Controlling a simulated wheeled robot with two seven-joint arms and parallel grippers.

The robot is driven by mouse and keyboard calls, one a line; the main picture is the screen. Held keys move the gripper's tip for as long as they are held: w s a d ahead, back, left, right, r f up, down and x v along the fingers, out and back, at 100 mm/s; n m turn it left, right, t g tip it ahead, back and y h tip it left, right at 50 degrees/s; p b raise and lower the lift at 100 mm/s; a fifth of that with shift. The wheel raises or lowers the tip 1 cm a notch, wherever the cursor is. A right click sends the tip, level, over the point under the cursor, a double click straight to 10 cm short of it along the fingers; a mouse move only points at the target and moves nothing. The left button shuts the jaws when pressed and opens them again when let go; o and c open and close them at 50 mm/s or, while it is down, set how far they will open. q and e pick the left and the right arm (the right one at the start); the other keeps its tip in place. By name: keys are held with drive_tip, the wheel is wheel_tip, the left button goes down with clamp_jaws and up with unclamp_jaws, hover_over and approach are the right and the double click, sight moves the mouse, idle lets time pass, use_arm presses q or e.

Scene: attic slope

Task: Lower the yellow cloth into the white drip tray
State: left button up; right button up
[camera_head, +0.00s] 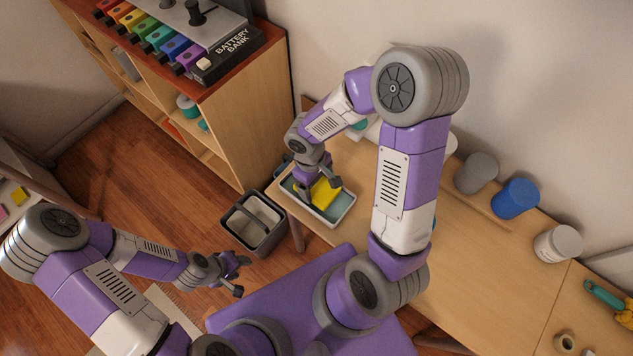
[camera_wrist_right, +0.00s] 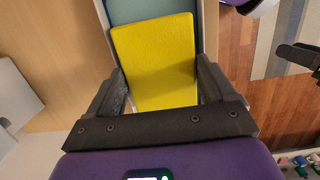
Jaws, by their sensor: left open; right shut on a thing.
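The yellow cloth (camera_head: 323,193) is a flat folded square, held over the white drip tray (camera_head: 343,214) on the wooden table. My right gripper (camera_head: 318,186) is shut on the cloth. In the right wrist view the cloth (camera_wrist_right: 155,55) lies between the two dark fingers (camera_wrist_right: 160,90), with the tray's pale blue-green floor (camera_wrist_right: 140,10) and white rim beyond it. I cannot tell whether the cloth touches the tray floor. My left gripper (camera_head: 240,273) is open and empty, low on the left, away from the table and tray.
A dark bin (camera_head: 255,222) stands on the floor left of the table (camera_head: 460,265). Grey (camera_head: 476,174), blue (camera_head: 515,199) and white (camera_head: 558,243) jars line the table's wall side. A shelf unit (camera_head: 245,105) with a battery bank stands behind left.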

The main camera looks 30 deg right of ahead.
drive_tip(key=o, duration=1)
drive_tip(key=shift+c, duration=0.2)
drive_tip(key=r, duration=0.2)
drive_tip(key=r+p, duration=0.1)
drive_tip(key=r, duration=0.2)
drive_tip(key=w+r+p, duration=0.1)
drive_tip(key=r, duration=0.1)
drive_tip(key=shift+a+r, duration=0.2)
drive_tip(key=shift+r, duration=0.05)
